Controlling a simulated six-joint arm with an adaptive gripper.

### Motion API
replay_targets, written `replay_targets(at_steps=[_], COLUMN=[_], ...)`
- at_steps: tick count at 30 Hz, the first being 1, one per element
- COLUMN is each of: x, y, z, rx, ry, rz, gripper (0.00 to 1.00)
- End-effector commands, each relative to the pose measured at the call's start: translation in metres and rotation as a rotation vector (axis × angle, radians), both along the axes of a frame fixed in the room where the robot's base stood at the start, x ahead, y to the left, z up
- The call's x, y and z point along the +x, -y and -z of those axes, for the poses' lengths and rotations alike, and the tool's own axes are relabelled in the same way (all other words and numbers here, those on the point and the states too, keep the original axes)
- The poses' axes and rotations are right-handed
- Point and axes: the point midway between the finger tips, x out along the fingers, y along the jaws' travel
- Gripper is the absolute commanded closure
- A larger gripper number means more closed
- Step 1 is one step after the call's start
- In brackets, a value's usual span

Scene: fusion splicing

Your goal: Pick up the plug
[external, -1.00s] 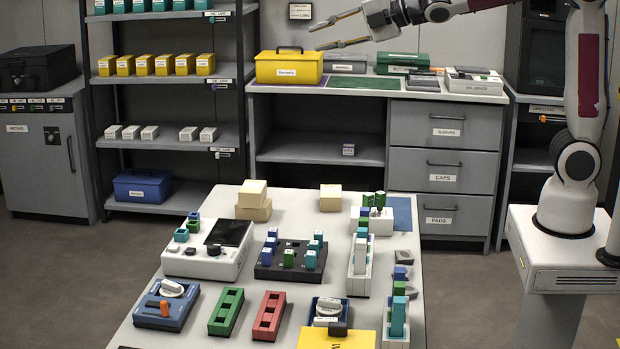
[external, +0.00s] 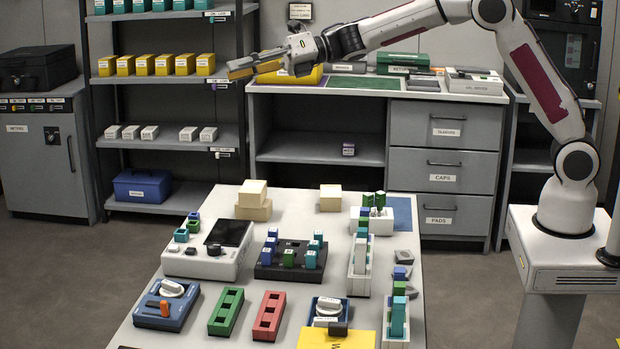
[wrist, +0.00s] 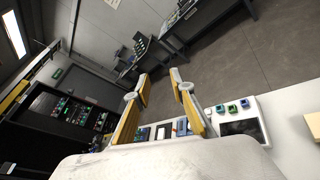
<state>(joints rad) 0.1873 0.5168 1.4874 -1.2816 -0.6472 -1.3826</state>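Several small blue, green and teal blocks, any of which could be the plug, stand on the table (external: 225,195); I cannot tell which is meant. Some sit in a black holder (external: 277,272), others in the white holders on the right, such as the tall white holder (external: 358,284). My gripper (external: 240,69) is high above and behind the table, far from these blocks. In the wrist view its yellow-padded fingers (wrist: 160,80) are apart with nothing between them.
A green slotted tray (external: 226,312), a red slotted tray (external: 268,316) and a blue box with an orange lever (external: 165,304) stand in front. Beige blocks (external: 253,201) are at the back. A shelf (external: 165,75) and a grey counter (external: 400,94) stand behind.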

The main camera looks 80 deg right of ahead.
Motion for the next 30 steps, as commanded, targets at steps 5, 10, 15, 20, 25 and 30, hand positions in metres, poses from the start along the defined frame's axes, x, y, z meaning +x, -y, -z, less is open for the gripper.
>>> replay_targets(at_steps=[5,10,15,20,25,30], x=[0.011,0.013,0.007,-0.004,-0.023,-0.048], y=[-0.014,-0.026,-0.036,-0.043,-0.045,-0.045], z=[0.039,0.078,0.121,0.165,0.212,0.260], rx=[-0.134,-0.249,-0.348,-0.426,-0.491,-0.536], ry=[0.050,0.101,0.155,0.206,0.265,0.328], rz=[-0.155,-0.308,-0.465,-0.617,-0.778,-0.942], gripper=[0.76,0.76,0.76,0.76,0.76,0.76])
